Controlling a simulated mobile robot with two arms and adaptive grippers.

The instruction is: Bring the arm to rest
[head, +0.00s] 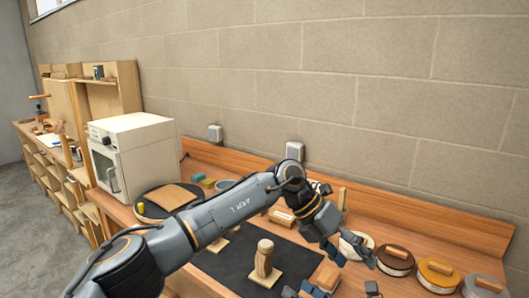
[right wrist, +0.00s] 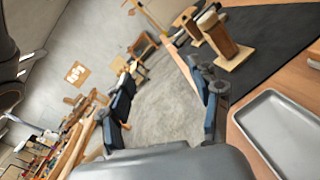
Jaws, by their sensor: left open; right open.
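In the head view my left arm reaches across the bench from the lower left. Its gripper (head: 350,256) is open and empty above the right part of the dark mat (head: 232,264). My right gripper (head: 330,290) shows only in part at the bottom edge; in the right wrist view its fingers (right wrist: 163,88) are wide apart with nothing between them. A wooden post on a square base (head: 264,262) stands upright on the mat, to the left of both grippers. Wooden pieces on bases also show at the top of the right wrist view (right wrist: 225,45).
A white oven-like box (head: 135,155) stands at the left, beside a dark round plate (head: 150,210) bearing a thin wooden sheet (head: 172,197). Several round lidded containers (head: 437,275) line the right. A grey tray (right wrist: 280,135) shows at the right in the wrist view. A wall backs the bench.

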